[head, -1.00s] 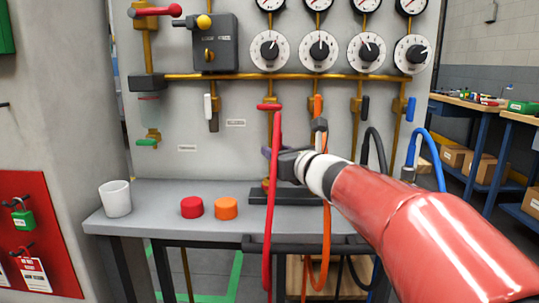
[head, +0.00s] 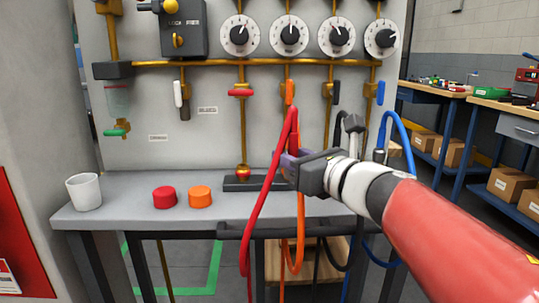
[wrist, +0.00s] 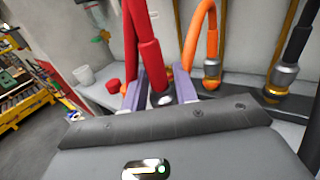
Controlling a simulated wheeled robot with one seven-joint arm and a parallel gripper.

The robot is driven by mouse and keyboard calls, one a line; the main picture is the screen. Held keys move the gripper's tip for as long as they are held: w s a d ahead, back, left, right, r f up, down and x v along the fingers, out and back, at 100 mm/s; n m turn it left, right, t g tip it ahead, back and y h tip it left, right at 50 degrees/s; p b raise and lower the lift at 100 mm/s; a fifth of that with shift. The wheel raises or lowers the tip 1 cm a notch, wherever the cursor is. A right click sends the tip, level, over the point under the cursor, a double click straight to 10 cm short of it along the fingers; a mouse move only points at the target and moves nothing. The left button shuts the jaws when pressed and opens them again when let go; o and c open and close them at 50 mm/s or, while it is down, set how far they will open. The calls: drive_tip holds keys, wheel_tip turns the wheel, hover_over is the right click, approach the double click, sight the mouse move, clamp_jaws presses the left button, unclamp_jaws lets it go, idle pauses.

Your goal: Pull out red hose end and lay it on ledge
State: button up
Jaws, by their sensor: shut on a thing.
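My gripper (head: 294,160) is shut on the end of the red hose (head: 258,212), above the ledge (head: 130,214) and in front of the panel. The hose rises from below the ledge, bends over in a narrow loop and comes down into the jaws. In the wrist view the red hose (wrist: 148,50) stands between the purple fingers (wrist: 160,95), with a dark metal tip at its lower end. A brass fitting with a red band (head: 243,171) stands free under the red valve (head: 240,92), apart from the hose.
A white cup (head: 84,192), a red cap (head: 164,197) and an orange cap (head: 200,196) stand on the ledge, with bare surface around them. The orange hose (head: 298,232) hangs close beside the red one. The blue hose (head: 402,126) is farther right.

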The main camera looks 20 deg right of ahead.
sight(297, 142)
drive_tip(key=shift+r, duration=0.15)
drive_tip(key=shift+r+p, duration=0.8)
drive_tip(key=shift+r, duration=0.6)
